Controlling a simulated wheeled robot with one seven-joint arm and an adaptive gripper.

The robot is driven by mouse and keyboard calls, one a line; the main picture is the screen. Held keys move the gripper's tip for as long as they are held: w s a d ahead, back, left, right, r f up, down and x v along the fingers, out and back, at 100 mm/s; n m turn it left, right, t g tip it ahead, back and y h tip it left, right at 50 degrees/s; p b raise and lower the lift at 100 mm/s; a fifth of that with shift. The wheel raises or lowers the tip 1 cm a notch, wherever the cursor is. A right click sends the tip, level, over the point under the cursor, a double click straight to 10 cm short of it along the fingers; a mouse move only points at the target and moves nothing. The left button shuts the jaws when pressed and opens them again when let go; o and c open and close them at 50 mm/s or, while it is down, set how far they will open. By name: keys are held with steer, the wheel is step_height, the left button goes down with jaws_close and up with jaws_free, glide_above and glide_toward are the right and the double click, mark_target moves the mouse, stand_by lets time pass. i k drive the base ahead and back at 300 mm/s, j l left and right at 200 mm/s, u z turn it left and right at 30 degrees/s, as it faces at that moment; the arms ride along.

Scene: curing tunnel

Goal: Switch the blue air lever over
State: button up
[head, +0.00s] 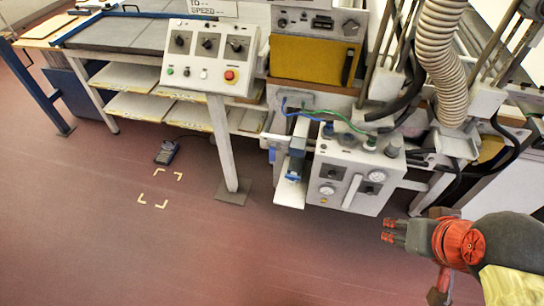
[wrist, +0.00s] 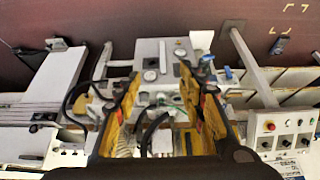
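A small blue lever (head: 293,177) shows in the head view on the bracket at the left side of a white box with gauges (head: 346,178). A blue piece that looks like the same lever (wrist: 228,73) shows in the wrist view, right of the gauge box (wrist: 163,50). Which way the lever is set is too small to tell. My gripper (head: 388,231) is at the lower right in the head view, apart from the lever and box. In the wrist view my gripper (wrist: 159,72) has its fingers spread with nothing held between them.
A control panel on a post (head: 210,55) stands left of the box. A ribbed hose (head: 441,60) hangs above it at the right, with black cables nearby. A foot pedal (head: 167,152) lies on the floor. The red floor (head: 130,240) in front is clear.

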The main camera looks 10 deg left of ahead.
mark_target(271, 148)
steer(key=i+j, duration=0.15)
steer(key=i, duration=0.4)
steer(key=i+j+u, duration=0.15)
steer(key=i, duration=0.45)
